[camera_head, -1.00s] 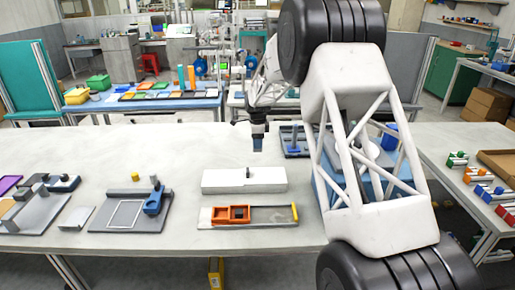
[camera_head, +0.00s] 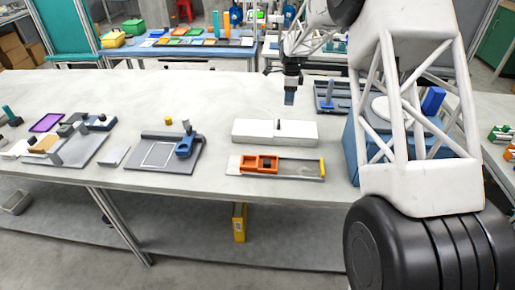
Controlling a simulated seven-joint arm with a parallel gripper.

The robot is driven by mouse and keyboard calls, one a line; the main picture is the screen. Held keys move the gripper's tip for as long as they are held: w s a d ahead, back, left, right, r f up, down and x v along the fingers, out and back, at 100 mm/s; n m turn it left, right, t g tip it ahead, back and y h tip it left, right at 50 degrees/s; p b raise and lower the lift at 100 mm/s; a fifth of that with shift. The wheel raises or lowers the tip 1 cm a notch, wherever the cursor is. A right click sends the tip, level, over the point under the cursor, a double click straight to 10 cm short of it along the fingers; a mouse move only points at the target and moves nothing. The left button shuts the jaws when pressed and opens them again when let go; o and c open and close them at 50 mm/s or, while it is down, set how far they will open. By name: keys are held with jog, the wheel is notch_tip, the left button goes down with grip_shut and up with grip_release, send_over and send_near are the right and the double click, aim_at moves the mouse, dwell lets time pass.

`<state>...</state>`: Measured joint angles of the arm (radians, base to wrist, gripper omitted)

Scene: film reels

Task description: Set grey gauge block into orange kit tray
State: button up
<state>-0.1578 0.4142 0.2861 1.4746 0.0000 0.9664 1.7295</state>
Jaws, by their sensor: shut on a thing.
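The orange kit tray (camera_head: 246,164) lies on a grey and white base plate near the table's front edge, right of the middle. It has small compartments, and a dark patch shows in the right one. My gripper (camera_head: 290,88) points down above the table, behind the white box and well away from the tray. It is shut on a small blue-grey block (camera_head: 289,98), which appears to be the grey gauge block. The fingers are too small to make out clearly.
A long white box (camera_head: 262,132) with a dark knob stands between gripper and tray. A yellow bar (camera_head: 322,169) closes the base plate's right end. A grey fixture with a blue clamp (camera_head: 185,146) is at left. Bare table lies between. My arm hides the right side.

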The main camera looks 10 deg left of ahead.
jog(key=s+a+f, duration=0.1)
jog(key=s+a, duration=0.1)
jog(key=s, duration=1.2)
jog(key=s+a+f, duration=0.1)
jog(key=s+a, duration=0.1)
jog(key=s, duration=1.2)
jog(key=s+a+f, duration=0.1)
jog(key=s+a, duration=0.2)
jog(key=s, duration=1.2)
jog(key=shift+f, duration=0.35)
jog(key=shift+w, duration=0.2)
jog(key=w+a, duration=0.2)
jog(key=w, duration=0.2)
jog(key=w+a+f, duration=0.1)
jog(key=w+a, duration=0.1)
jog(key=w, duration=0.3)
jog(key=w+a, duration=0.2)
jog(key=w, duration=0.3)
jog(key=shift+w+a+f, duration=0.15)
jog(key=shift+w+f, duration=0.1)
jog(key=shift+f, duration=0.1)
jog(key=shift+f, duration=1.65)
jog(key=shift+f, duration=0.15)
